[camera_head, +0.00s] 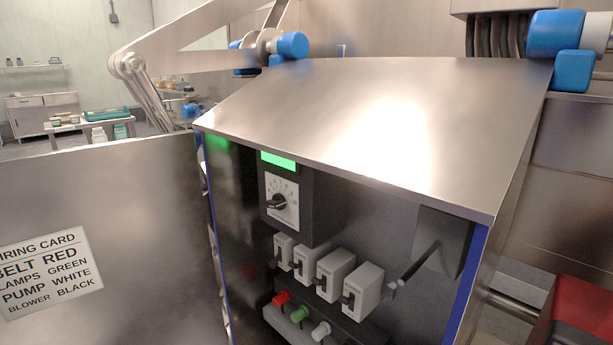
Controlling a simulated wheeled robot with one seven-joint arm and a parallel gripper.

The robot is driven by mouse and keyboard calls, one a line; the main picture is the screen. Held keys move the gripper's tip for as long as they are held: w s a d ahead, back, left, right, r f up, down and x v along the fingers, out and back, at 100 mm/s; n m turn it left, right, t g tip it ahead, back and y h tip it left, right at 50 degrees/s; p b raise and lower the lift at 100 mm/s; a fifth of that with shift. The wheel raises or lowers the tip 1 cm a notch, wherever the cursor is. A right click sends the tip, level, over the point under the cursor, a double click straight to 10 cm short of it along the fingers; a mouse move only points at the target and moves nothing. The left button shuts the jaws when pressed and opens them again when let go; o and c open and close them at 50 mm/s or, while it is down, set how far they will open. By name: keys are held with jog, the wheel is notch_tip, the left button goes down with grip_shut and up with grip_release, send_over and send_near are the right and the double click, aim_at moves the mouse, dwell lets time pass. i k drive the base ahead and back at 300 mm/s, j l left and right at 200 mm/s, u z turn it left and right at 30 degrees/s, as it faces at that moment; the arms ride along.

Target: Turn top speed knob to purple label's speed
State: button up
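A black speed knob (277,203) sits on a pale square dial plate (281,198) with numbers around it, inside the open steel cabinet (370,110). Its pointer seems to lie toward the left side of the dial, but the exact reading is too small to tell. A lit green display (279,160) is just above the dial. Only this one knob shows. I see no purple label; the card in view has only black print. My gripper is not in view, and nothing is seen touching the knob.
Several pale breakers (335,273) stand below the dial. Red (281,298), green (299,313) and white (320,330) plugs sit under them. A dark lever (419,262) juts out at right. The open door at left bears a wiring card (48,272). The sloped hood overhangs the cabinet.

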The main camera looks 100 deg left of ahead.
aim_at(278, 202)
jog(key=u, duration=2.45)
jog(key=k+j+z, duration=0.1)
jog(key=i+j, duration=0.1)
jog(key=i, duration=0.55)
